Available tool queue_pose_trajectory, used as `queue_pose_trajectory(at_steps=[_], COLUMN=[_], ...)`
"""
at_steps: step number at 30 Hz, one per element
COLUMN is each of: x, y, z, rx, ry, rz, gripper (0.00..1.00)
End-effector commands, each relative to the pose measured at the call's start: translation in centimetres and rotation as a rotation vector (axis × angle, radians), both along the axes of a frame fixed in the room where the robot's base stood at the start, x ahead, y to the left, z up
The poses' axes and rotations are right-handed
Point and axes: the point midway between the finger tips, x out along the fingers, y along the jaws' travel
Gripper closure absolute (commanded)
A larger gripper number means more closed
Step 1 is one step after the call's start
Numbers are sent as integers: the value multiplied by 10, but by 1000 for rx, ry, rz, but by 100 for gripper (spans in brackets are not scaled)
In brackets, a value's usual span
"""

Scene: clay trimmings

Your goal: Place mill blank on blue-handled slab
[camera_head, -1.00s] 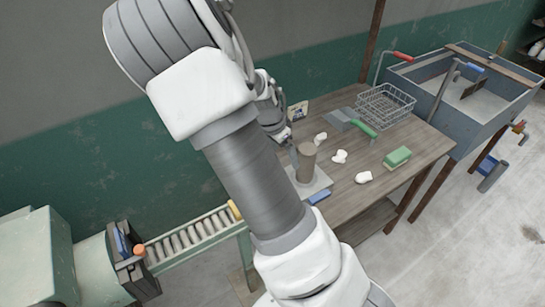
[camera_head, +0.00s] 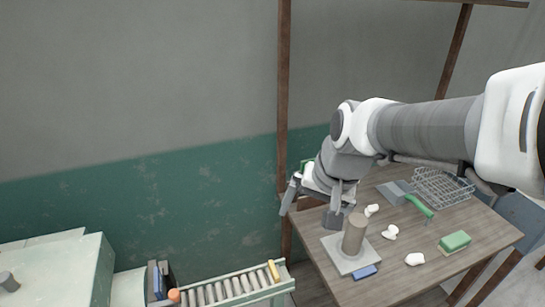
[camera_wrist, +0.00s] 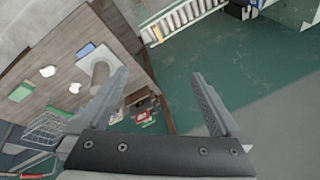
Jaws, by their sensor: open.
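The mill blank, a grey-brown cylinder (camera_head: 354,235), stands upright on a light grey square slab (camera_head: 338,262) on the wooden table. The slab's blue handle (camera_head: 364,271) sticks out at its front edge. In the wrist view the cylinder (camera_wrist: 100,72) shows beside the left finger, with the blue handle (camera_wrist: 86,49) beyond it. My gripper (camera_head: 311,205) is left of and behind the cylinder, over the table's left end, apart from it. In the wrist view its fingers (camera_wrist: 159,75) are spread with nothing between them.
White clay lumps (camera_head: 389,232), a green block (camera_head: 455,242), a green-handled scraper (camera_head: 418,206) and a wire basket (camera_head: 443,187) lie on the table to the right. A roller conveyor (camera_head: 228,289) is at the lower left. A brown post (camera_head: 284,90) rises behind my gripper.

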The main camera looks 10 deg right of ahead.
Motion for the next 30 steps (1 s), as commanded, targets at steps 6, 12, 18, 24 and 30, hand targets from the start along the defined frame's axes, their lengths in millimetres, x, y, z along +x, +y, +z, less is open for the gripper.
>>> queue_pose_trajectory(at_steps=[6,12,18,24,30], x=[-40,-71,-87,-89,-89], y=[9,13,13,13,13], z=[31,46,51,51,51], rx=[-97,-218,-294,-306,-305], ry=[-105,-177,-203,-206,-207], rz=[184,318,383,393,392], gripper=[0,0,0,0,0])
